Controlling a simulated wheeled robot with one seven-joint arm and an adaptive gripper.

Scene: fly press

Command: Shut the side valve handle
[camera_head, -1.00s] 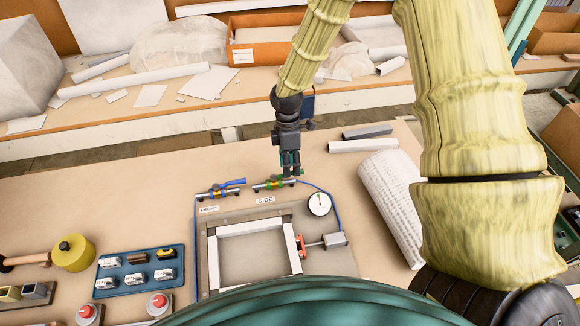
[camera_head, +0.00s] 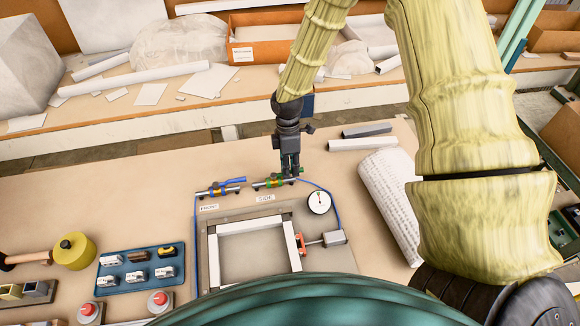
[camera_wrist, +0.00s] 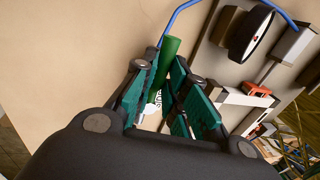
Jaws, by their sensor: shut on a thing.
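The side valve (camera_head: 270,183) lies behind the SIDE label (camera_head: 265,198), at the back of the framed plate. Its green handle shows in the wrist view (camera_wrist: 168,58), running between the teal finger pads. My gripper (camera_head: 290,172) is over the right end of the side valve, pointing down. In the wrist view my gripper (camera_wrist: 166,78) is shut on the green handle. The fingers hide part of the valve in the head view, so the handle's exact angle is hard to tell.
The front valve (camera_head: 219,188) with a blue handle sits close on the left. A round gauge (camera_head: 319,202) and blue hose (camera_head: 336,207) are close on the right. Grey and white bars (camera_head: 362,144) and a paper roll (camera_head: 392,205) lie further right.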

